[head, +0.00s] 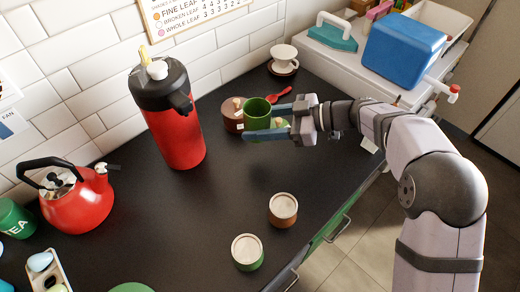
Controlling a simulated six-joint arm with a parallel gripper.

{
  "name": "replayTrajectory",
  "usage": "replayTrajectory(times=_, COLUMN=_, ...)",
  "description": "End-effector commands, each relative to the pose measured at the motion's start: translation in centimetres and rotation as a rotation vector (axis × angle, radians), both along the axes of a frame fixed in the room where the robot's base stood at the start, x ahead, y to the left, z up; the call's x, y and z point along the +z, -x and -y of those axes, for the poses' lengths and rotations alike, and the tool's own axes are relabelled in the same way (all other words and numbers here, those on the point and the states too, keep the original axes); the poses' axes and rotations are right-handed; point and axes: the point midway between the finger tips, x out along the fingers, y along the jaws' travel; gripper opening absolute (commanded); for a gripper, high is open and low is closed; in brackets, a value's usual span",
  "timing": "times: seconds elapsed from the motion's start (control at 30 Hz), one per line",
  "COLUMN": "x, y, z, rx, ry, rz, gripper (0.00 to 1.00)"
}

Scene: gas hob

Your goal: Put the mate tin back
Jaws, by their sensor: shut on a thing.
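My gripper (262,122) reaches in from the right over the counter and is shut on a green tin (257,113). The tin looks upright, with its round green top showing; one blue-grey finger crosses its near side and hides part of it. No label reads on it, so I cannot tell for sure that it is the mate tin. I also cannot tell whether its base touches the counter. A brown round container (231,115) stands just left of it, partly hidden.
A red flask (176,125) and red kettle (78,204) stand to the left. A brown lidded tin (283,210) and green lidded tin (247,252) stand near the front edge. A red spoon (280,94) and white dripper (284,57) lie behind. The middle counter is clear.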

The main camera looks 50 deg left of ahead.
Motion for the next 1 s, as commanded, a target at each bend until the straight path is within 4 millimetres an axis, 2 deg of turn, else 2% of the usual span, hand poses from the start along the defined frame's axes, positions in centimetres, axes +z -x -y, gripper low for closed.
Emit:
replayTrajectory(times=0.03, x=1.0, y=-0.7, z=-0.5, rx=-0.038, ry=-0.003, rz=0.003, gripper=0.22)
replayTrajectory(times=0.1, x=1.4, y=-1.4, z=-0.9, rx=-0.099, ry=0.001, rz=-0.001, gripper=0.22)
replayTrajectory(times=0.57, x=0.8, y=-1.8, z=-1.0, rx=-0.212, ry=0.002, rz=-0.001, gripper=0.22)
replayTrajectory(times=0.67, x=0.1, y=-1.8, z=-1.0, rx=-0.211, ry=0.004, rz=-0.003, gripper=0.22)
replayTrajectory(times=1.0, x=-4.7, y=-1.8, z=-0.9, rx=-0.210, ry=0.003, rz=-0.002, gripper=0.22)
